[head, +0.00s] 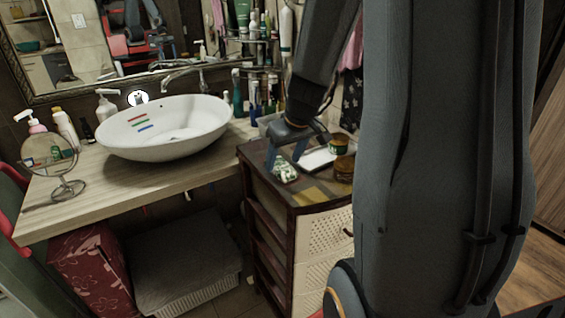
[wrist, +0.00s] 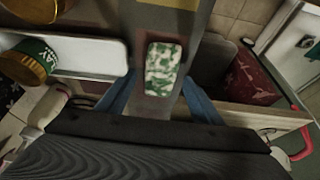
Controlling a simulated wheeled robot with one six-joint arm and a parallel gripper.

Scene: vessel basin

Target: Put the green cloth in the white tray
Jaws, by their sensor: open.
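The green cloth (head: 285,173) is a small green-and-white patterned piece on top of the dark-topped drawer unit. In the wrist view the cloth (wrist: 164,69) lies ahead of and between the blue fingers. My gripper (head: 285,156) points down just over the cloth, its two fingers apart. In the wrist view my gripper (wrist: 160,96) is open with nothing held. The white tray (head: 315,159) is right of the cloth in the head view, partly hidden by my arm. In the wrist view the tray (wrist: 92,58) is left of the cloth.
A green jar (head: 339,143) and a brown jar (head: 344,170) stand near the tray. A yellowish patch (head: 316,195) shows near the drawer unit's front edge. A white basin (head: 165,128) sits on the wooden counter (head: 60,206) to the left. Bottles line the wall behind.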

